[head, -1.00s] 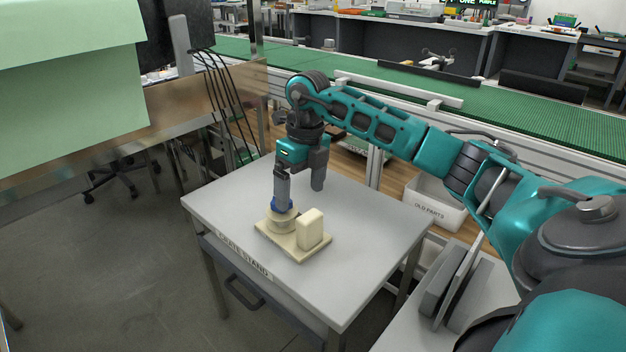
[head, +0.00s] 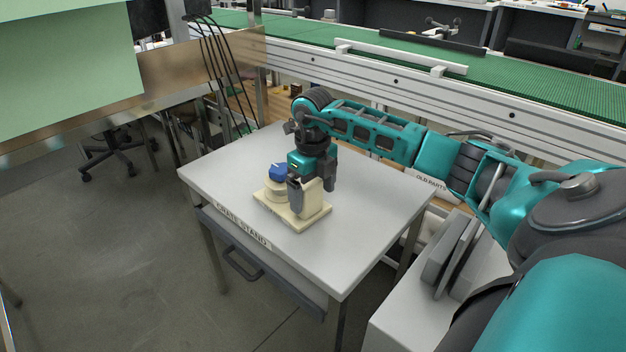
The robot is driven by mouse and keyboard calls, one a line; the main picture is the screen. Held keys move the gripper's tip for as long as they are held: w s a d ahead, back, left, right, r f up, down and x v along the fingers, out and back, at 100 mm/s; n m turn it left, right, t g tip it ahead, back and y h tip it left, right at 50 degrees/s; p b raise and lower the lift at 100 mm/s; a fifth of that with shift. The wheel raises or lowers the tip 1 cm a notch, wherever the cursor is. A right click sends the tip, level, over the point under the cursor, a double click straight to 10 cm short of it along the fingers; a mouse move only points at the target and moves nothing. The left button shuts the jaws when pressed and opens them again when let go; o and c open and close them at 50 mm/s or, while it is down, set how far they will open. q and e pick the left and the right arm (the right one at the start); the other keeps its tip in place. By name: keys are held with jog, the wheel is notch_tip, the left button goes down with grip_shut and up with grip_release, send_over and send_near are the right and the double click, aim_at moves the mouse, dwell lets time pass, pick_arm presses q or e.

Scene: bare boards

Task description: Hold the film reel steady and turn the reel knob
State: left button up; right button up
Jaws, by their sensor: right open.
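A cream device, which I take for the film reel, stands on the grey table. It has a flat base plate (head: 299,222), a round drum with a blue knob (head: 277,171) on top, and an upright block (head: 312,204) beside the drum. My right gripper (head: 313,199) is open and points down at the block, one finger on its left and the other on its right. I cannot tell whether either finger touches it. The fingers and palm hide part of the block. The blue knob is clear of the gripper. My left gripper is not in view.
The grey table (head: 372,224) is otherwise bare, with free room around the device. A lettered strip runs along its front edge. A green conveyor (head: 520,90) with a metal side rail lies behind. A pale green panel (head: 65,70) hangs at upper left.

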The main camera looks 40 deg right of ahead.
jog(key=shift+f, duration=0.3)
jog(key=shift+c, duration=0.3)
jog(key=c, duration=1.2)
jog(key=o, duration=1.2)
jog(key=shift+c, duration=0.3)
jog(key=c, duration=1)
